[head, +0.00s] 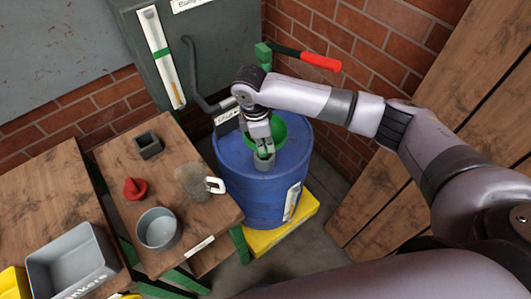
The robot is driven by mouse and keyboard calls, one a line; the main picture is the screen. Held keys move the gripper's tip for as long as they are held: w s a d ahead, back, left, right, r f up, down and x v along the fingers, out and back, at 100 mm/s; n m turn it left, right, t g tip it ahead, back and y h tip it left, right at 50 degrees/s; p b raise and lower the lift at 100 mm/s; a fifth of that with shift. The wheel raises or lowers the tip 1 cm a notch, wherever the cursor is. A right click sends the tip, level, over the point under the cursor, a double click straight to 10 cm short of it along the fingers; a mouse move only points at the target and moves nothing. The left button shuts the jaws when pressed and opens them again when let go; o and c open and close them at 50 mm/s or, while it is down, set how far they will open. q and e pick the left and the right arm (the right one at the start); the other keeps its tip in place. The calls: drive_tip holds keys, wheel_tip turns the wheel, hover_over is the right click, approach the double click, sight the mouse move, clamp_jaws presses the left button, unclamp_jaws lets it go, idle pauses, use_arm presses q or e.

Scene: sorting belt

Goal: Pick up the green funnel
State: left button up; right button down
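The green funnel (279,130) is at the top of the blue barrel (240,167), partly hidden behind my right gripper. My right gripper (262,150) points down over the barrel top, in front of the funnel. Its fingers overlap the funnel in the picture, and a green part shows by the fingertips. I cannot tell whether the fingers are closed on the funnel or apart from it. A small grey round piece (264,164) shows just below the fingertips. My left gripper is not in view.
A wooden table (210,218) left of the barrel holds a red cone-shaped piece (135,189), a grey pot (158,230), a square grey box (148,146) and a mug (193,182). A red-handled lever (320,61) sticks out behind my arm. Wooden boards (470,90) stand right.

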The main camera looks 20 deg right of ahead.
wheel_tip(320, 180, up, 14)
drive_tip(key=b, duration=0.1)
drive_tip(key=shift+f, duration=0.1)
idle(1.4)
